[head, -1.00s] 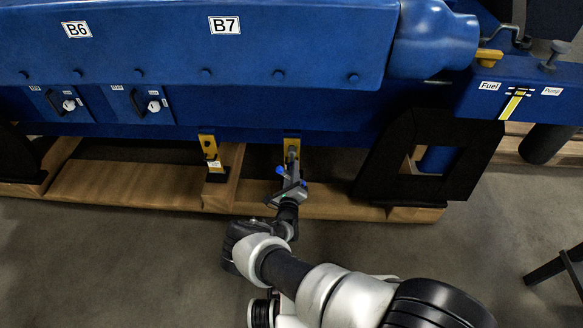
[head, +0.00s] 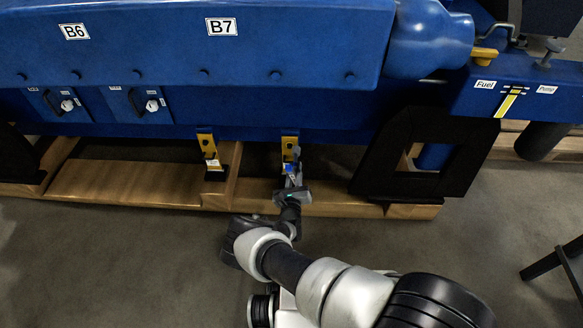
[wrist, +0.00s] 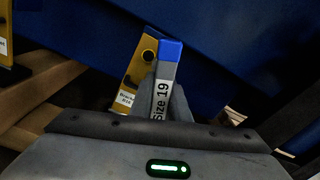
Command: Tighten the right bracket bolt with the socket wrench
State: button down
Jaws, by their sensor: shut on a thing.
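The right bracket (head: 290,145) is a yellow plate with a white label, hanging below the blue engine. It also shows in the wrist view (wrist: 131,78), with a dark round bolt head (wrist: 148,55) near its top. My gripper (head: 293,180) is in front of this bracket, shut on the socket wrench. In the wrist view the wrench (wrist: 164,85) is grey with a blue end and a "Size 19" label, standing between my fingers and overlapping the bracket's right side. I cannot tell whether the socket touches the bolt.
A second yellow bracket (head: 207,145) hangs to the left. A wooden pallet (head: 125,183) lies under the engine, and a black support (head: 437,165) stands to the right. A dark stand (head: 555,262) is at the right edge. The grey floor in front is mostly clear.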

jog(key=shift+s+a+n+b, duration=0.1)
jog(key=shift+a+n+b, duration=0.3)
jog(key=shift+n+b, duration=0.15)
jog(key=shift+a+r+n+b, duration=0.3)
jog(key=shift+n+b, duration=0.55)
jog(key=shift+n, duration=0.8)
jog(key=shift+a+r+n+b, duration=0.15)
jog(key=shift+r+n+b, duration=0.25)
jog(key=shift+n+b, duration=0.9)
jog(key=shift+a+r+n+b, duration=0.2)
jog(key=shift+r+n+b, duration=0.2)
jog(key=shift+n, duration=1.6)
jog(key=shift+a+f+n+b, duration=0.1)
jog(key=shift+f+n+b, duration=0.05)
jog(key=shift+n+b, duration=0.15)
jog(key=n, duration=0.3)
jog(key=a+n, duration=0.1)
jog(key=n, duration=0.6)
jog(key=shift+a+f+n, duration=0.1)
jog(key=shift+a+n, duration=0.25)
jog(key=shift+n, duration=0.05)
